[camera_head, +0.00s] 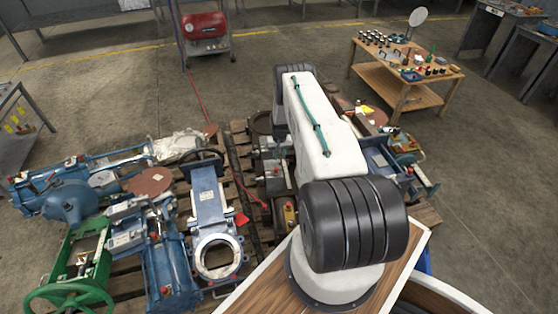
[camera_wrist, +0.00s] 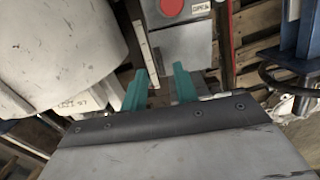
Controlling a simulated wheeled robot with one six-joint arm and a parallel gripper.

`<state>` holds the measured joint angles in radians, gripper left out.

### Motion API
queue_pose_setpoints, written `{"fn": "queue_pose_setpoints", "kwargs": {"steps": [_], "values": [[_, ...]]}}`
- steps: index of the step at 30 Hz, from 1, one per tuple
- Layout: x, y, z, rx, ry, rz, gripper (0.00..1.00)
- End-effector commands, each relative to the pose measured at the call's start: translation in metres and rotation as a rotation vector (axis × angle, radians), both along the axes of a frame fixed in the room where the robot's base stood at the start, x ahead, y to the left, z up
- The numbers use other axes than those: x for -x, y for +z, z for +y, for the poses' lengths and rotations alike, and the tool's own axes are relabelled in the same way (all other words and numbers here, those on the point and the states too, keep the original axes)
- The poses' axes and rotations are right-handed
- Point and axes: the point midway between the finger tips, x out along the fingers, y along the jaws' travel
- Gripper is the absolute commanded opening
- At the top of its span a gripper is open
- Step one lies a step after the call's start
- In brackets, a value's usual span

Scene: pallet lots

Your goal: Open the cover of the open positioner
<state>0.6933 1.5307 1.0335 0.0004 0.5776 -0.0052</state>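A grey box (camera_wrist: 186,45) with a round red part and a small label that seems to read OPEN stands at the top of the wrist view. I take it to be the open positioner; no open cover is clear on it. My gripper (camera_wrist: 160,80) shows two teal fingers set apart with nothing seen between them. The fingertips point at the lower part of the box; I cannot tell whether they touch it. In the head view my arm hides the gripper, and the positioner cannot be made out for certain.
A large pale rounded body (camera_wrist: 60,45) is close on the left in the wrist view. A thin pale strip (camera_wrist: 147,52) stands beside the box. In the head view, blue valves (camera_head: 207,190) crowd wooden pallets; a wooden table (camera_head: 400,88) stands behind. Concrete floor is clear at right.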

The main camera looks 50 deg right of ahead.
Motion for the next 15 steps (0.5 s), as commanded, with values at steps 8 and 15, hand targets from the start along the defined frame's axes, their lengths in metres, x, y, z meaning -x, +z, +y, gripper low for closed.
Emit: {"fn": "queue_pose_setpoints", "kwargs": {"steps": [8,15], "values": [[0.000,-0.032,0.000,0.001,0.001,-0.001,0.29],[0.000,-0.035,0.000,0.001,0.001,-0.001,0.29]]}}
